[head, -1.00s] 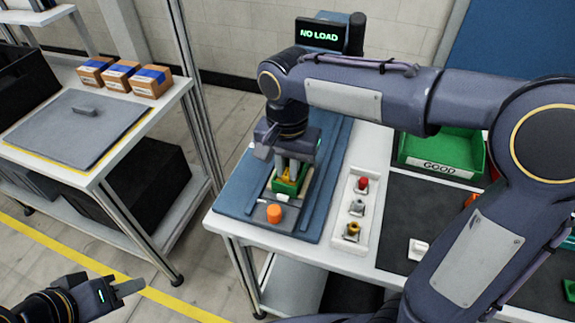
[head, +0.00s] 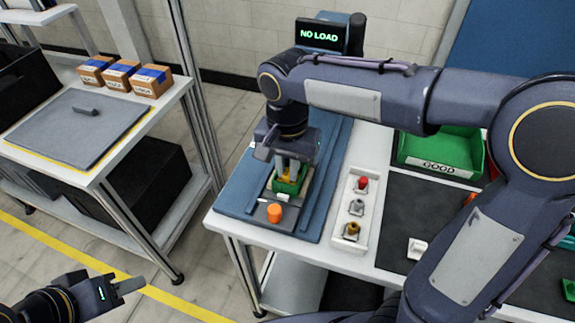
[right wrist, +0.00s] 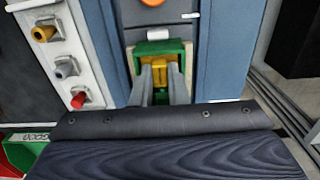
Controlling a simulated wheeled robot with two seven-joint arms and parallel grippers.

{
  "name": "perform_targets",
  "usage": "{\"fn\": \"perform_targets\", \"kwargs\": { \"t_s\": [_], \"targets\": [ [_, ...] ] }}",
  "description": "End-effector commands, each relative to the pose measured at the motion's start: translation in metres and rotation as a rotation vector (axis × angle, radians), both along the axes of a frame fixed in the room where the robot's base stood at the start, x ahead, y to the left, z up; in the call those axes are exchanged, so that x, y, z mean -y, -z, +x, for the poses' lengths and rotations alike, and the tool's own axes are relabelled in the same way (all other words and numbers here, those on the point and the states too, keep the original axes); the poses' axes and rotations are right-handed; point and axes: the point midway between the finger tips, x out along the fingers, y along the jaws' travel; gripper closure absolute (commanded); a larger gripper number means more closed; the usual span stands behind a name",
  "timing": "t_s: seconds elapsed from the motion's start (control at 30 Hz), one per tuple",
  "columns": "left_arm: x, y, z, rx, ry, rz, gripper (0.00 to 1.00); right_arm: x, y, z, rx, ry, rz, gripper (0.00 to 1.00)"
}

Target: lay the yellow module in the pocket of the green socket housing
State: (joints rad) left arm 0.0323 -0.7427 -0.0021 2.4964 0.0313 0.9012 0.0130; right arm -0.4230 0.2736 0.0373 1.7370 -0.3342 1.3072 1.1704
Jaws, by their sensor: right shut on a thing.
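The green socket housing (head: 291,186) sits on the blue fixture plate on the table; it also shows in the right wrist view (right wrist: 160,46). My right gripper (head: 287,172) points down over the housing. Its two grey fingers (right wrist: 161,88) are shut on the yellow module (right wrist: 158,66), which is at the housing's pocket. The fingers and the gripper body hide its lower part, so I cannot tell whether it rests fully on the pocket floor. My left gripper (head: 130,286) is at the lower left, away from the table; its jaw opening is not clear.
An orange knob (head: 274,212) stands in front of the housing. A white tray (head: 341,236) with red, grey and yellow parts lies to the right. A green bin (head: 440,150) marked GOOD is further right. A display (head: 319,34) reading NO LOAD stands behind.

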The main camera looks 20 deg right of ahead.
Motion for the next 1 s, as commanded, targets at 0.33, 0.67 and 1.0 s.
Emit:
{"fn": "perform_targets", "kwargs": {
  "t_s": [0.33, 0.67, 1.0],
  "targets": [
    [0.000, 0.002, 0.000, 0.000, 0.000, 0.000, 0.64, 0.000, 0.003, 0.000, 0.000, 0.000, 0.000, 1.00],
    [0.000, 0.005, 0.000, 0.000, 0.000, 0.000, 0.64, 0.000, 0.008, 0.000, 0.000, 0.000, 0.000, 1.00],
    [0.000, 0.009, 0.000, 0.000, 0.000, 0.000, 0.64, 0.000, 0.013, 0.000, 0.000, 0.000, 0.000, 1.00]
  ]
}}
